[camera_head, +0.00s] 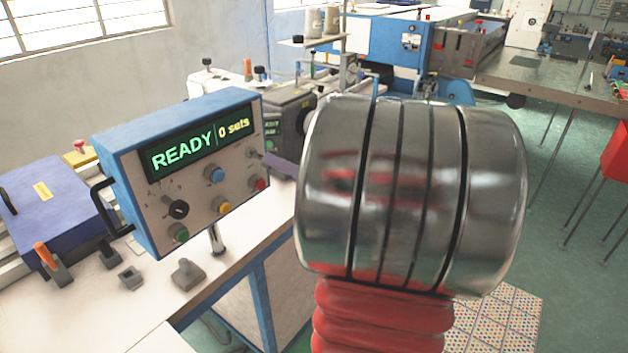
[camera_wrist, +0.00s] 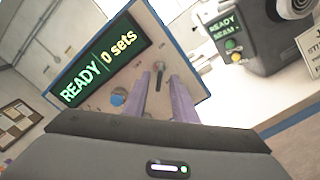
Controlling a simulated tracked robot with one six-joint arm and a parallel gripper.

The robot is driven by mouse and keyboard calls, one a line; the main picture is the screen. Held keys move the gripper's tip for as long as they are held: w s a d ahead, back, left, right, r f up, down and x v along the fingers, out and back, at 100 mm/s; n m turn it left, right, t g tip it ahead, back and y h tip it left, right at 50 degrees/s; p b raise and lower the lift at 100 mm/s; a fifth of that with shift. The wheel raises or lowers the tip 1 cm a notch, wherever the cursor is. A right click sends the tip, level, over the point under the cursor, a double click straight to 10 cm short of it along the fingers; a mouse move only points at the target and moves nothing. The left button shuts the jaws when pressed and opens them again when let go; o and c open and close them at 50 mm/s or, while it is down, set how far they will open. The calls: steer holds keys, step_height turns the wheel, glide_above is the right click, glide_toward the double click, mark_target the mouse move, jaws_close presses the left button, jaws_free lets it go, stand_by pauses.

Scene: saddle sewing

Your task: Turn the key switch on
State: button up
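The blue control box (camera_head: 180,165) stands on a post at the table, with a lit display (camera_head: 200,147) reading "READY | 0 sets". A small key switch (camera_head: 253,153) is at the upper right of its face; it shows as a dark upright lever in the wrist view (camera_wrist: 160,68). My gripper's purple fingers (camera_wrist: 163,86) are apart, with panel face visible between them. Their tips are close to the key, one to each side of it; contact cannot be told. In the head view the purple finger (camera_head: 279,164) reaches the key from the right, and my arm hides the rest.
Below the display are a blue button (camera_head: 215,174), a black knob (camera_head: 178,209) and yellow, red and green buttons. A machine (camera_head: 285,115) with its own small screen stands behind the box. A purple-blue case (camera_head: 48,205) lies on the table at left.

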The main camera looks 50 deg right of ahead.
steer(key=s, duration=1.1)
steer(key=shift+s, duration=0.15)
steer(key=shift+d, duration=0.1)
stand_by(0.3)
steer(key=w+a+f+n+g+y, duration=0.1)
steer(key=a+f+n+g, duration=0.25)
steer(key=a+n, duration=0.45)
steer(key=w+a+f+n+g+y, duration=0.25)
steer(key=a+n+g, duration=0.25)
steer(key=a+n, duration=0.3)
steer(key=w+a+f+n+g+y, duration=0.1)
steer(key=a+f+n+g, duration=0.3)
steer(key=a+n, duration=0.4)
steer(key=s+a+r+n+h, duration=0.1)
steer(key=a+n, duration=0.3)
steer(key=n, duration=0.6)
steer(key=s+a+r+n+h, duration=0.2)
steer(key=s+a+n+h, duration=0.2)
steer(key=n, duration=0.7)
steer(key=shift+s+a+r, duration=0.25)
steer(key=shift+s+a, duration=0.05)
steer(key=shift+s, duration=0.05)
